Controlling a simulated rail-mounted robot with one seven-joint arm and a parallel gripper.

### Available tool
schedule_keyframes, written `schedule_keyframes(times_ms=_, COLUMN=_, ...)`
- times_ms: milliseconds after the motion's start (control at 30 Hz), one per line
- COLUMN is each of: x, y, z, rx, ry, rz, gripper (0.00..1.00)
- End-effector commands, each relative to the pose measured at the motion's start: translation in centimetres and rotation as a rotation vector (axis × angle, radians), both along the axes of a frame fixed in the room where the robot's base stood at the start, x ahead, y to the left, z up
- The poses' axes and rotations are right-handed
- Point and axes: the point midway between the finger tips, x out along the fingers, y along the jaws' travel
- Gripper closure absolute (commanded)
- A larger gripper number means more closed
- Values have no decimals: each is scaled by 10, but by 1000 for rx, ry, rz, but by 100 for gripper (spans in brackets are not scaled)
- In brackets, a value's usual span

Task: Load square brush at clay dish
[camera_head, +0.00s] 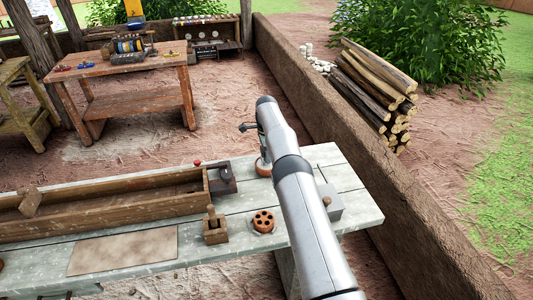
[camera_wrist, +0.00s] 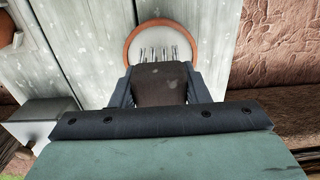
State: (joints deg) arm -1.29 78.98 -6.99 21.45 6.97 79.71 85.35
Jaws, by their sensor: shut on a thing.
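My gripper (camera_wrist: 160,92) is shut on the square brush (camera_wrist: 160,78), a dark brown block between the two fingers in the wrist view. Thin pale prongs or bristles show beyond its far edge, over the clay dish. The clay dish (camera_wrist: 131,44) is round, with an orange rim and a pale grey inside. In the head view, the dish (camera_head: 263,169) shows in part as an orange round piece on the table, left of my arm. My arm hides most of the gripper there. I cannot tell whether the brush touches the dish.
The grey plank table (camera_head: 125,226) carries a long wooden trough (camera_head: 110,208), a small wooden box (camera_head: 215,233), a holed terracotta disc (camera_head: 263,221) and a grey box (camera_head: 328,203). A mud wall (camera_head: 350,130) runs along the right. A workbench (camera_head: 120,68) stands behind.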

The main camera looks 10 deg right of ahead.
Motion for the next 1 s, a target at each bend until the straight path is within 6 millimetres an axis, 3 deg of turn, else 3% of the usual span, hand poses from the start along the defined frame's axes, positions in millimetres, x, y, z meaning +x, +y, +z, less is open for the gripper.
schedule_keyframes(times_ms=1000, x=0, y=0, z=-11, rx=0, ry=-1, rz=0, gripper=77)
